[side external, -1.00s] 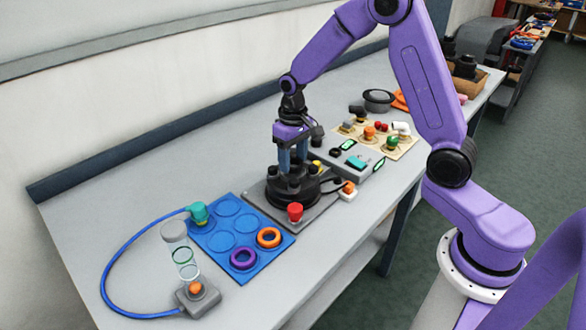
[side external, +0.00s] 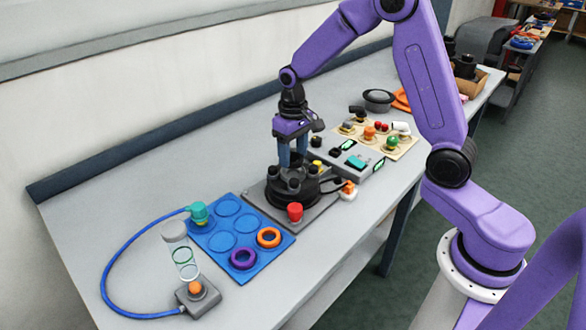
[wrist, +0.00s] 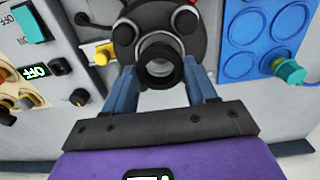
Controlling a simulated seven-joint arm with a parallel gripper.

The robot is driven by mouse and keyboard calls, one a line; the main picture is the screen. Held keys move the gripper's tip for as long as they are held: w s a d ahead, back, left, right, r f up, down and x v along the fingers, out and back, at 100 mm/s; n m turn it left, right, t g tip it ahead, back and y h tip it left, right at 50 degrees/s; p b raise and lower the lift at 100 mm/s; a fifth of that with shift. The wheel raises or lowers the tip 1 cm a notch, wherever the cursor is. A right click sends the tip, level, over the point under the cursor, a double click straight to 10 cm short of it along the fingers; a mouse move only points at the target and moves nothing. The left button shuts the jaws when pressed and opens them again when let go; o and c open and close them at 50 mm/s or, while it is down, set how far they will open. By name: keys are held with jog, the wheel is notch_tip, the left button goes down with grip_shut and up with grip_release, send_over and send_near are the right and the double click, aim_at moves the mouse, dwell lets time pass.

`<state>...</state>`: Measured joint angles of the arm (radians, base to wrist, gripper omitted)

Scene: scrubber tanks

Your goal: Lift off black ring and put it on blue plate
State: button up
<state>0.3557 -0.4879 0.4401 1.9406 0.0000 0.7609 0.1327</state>
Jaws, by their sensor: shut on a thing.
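The black ring (wrist: 160,60) sits between the blue fingertips of my gripper (wrist: 162,82) in the wrist view. My gripper (side external: 292,162) is shut on it, over the black round fixture (side external: 285,188) with short posts on a grey base. In the side view the fingers and fixture hide most of the ring, and I cannot tell whether it is clear of the fixture. The blue plate (side external: 236,225) lies left of the fixture, with several round recesses. A purple ring (side external: 244,258) and an orange ring (side external: 269,237) sit on its near side. The plate also shows in the wrist view (wrist: 236,50).
A red button (side external: 295,211) stands at the fixture's front. A teal plug (side external: 199,212) with a blue hose is at the plate's left corner, near a clear tube (side external: 185,258) and an orange-button box (side external: 197,292). A grey control panel (side external: 340,157) stands behind right.

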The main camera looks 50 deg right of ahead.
jog(key=shift+r, duration=2.05)
jog(key=s+a+f, duration=0.1)
jog(key=s+a, duration=1.1)
send_over(247, 222)
jog(key=f, duration=0.9)
jog(key=shift+s+f, duration=0.3)
jog(key=shift+w+f, duration=0.2)
jog(key=shift+f, duration=1.6)
jog(key=shift+f, duration=0.15)
